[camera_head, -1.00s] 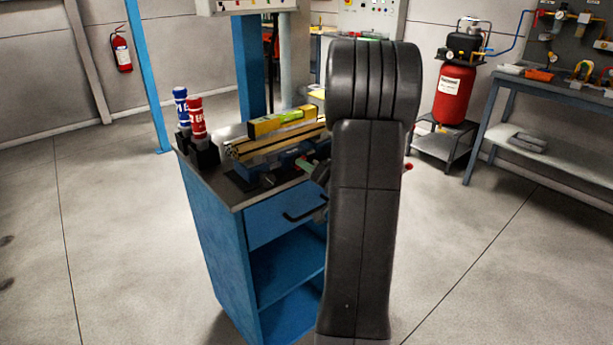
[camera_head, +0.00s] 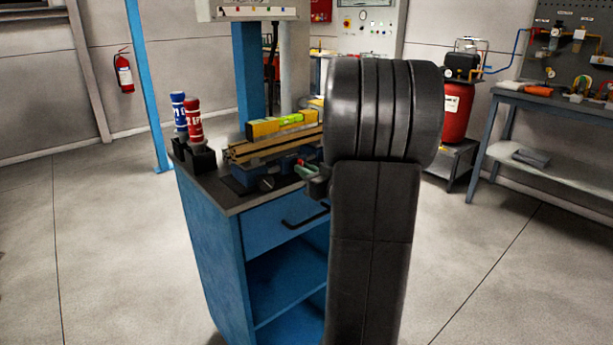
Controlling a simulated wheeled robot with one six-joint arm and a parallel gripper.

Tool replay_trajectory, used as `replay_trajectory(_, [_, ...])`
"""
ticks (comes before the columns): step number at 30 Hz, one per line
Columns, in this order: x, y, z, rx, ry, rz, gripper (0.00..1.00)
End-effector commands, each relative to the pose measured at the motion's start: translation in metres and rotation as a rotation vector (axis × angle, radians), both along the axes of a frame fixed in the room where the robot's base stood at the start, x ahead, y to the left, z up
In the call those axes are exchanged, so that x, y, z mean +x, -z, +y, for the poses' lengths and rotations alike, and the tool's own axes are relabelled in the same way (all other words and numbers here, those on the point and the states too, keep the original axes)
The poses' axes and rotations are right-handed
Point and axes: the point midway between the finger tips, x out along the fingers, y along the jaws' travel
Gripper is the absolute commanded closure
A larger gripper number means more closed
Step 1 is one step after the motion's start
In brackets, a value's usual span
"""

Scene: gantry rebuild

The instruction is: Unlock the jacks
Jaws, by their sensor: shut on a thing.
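My arm stands upright at centre right and hides most of its own far end. A dark part of my gripper (camera_head: 317,183) shows at the left edge of the arm, over the cabinet's right side. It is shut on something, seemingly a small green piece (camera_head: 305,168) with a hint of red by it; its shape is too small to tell. No jacks can be made out clearly. A blue device with a dark knob (camera_head: 267,184) sits on the cabinet top, left of my gripper. I cannot tell whether they touch.
A blue cabinet (camera_head: 216,243) with a drawer and open shelves bears brass-coloured rails (camera_head: 262,150), a yellow spirit level (camera_head: 271,127), and a blue and a red bottle (camera_head: 194,120) in a black holder. A red compressor (camera_head: 455,112) and a workbench (camera_head: 561,104) stand right. Floor is open left.

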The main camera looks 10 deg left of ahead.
Motion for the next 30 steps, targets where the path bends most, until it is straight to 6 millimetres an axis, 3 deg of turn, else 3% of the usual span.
replay_trajectory(19, [-0.0004, 0.0017, -0.0002, -0.031, 0.000, -0.034, 1.00])
replay_trajectory(20, [-0.0004, 0.0017, -0.0002, -0.031, 0.000, -0.034, 0.83])
replay_trajectory(21, [-0.0004, 0.0017, -0.0001, -0.031, 0.000, -0.033, 0.80])
replay_trajectory(30, [-0.0010, 0.0004, -0.0015, -0.029, 0.001, -0.034, 0.80])
